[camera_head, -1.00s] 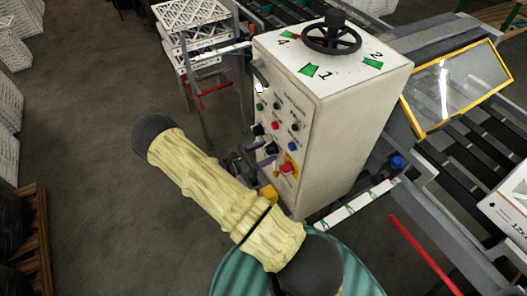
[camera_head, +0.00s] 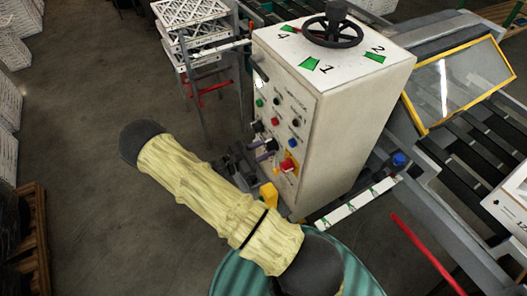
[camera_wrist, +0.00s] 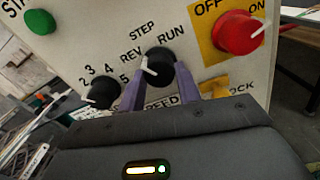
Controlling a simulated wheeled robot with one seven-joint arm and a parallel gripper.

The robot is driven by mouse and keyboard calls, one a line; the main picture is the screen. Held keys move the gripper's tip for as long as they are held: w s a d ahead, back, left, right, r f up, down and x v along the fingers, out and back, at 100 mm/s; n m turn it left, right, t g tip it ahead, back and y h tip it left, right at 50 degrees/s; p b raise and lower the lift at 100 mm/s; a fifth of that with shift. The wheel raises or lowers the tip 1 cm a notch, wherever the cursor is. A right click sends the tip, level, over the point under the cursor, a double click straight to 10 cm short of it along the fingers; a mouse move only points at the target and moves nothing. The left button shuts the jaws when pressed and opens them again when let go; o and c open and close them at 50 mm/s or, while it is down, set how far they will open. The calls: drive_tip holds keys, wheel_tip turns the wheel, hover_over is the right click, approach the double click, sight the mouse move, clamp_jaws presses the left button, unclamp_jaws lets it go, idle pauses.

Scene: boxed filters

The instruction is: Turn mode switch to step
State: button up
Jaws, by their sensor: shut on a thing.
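The mode switch (camera_wrist: 160,68) is a black knob with a white pointer line, under the printed words REV, STEP and RUN in the wrist view. Its pointer lies on the knob's left side, tilted up-left toward REV and STEP; I cannot tell exactly which mark it meets. My gripper (camera_wrist: 160,88) has its two purple fingers on either side of the knob, shut on it. In the head view my gripper (camera_head: 266,150) reaches the front of the white control box (camera_head: 345,140), and the switch is hard to make out there.
A black numbered dial (camera_wrist: 101,93) sits just left of the fingers. A red OFF/ON knob (camera_wrist: 238,33) on a yellow plate is close on the right. A green button (camera_wrist: 40,21) is at upper left. A handwheel (camera_head: 332,36) tops the box.

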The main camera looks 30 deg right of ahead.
drive_tip(key=shift+m+b, duration=1.75)
drive_tip(key=shift+m, duration=1.35)
drive_tip(key=shift+w, duration=0.1)
drive_tip(key=o, duration=1)
drive_tip(key=a+b, duration=0.1)
drive_tip(key=a, duration=0.4)
drive_tip(key=a+b, duration=0.2)
drive_tip(key=a, duration=0.4)
drive_tip(key=a+b, duration=0.1)
drive_tip(key=a, duration=0.5)
drive_tip(key=shift+s+a+b, duration=0.25)
drive_tip(key=shift+s+b, duration=0.1)
drive_tip(key=shift+b, duration=0.05)
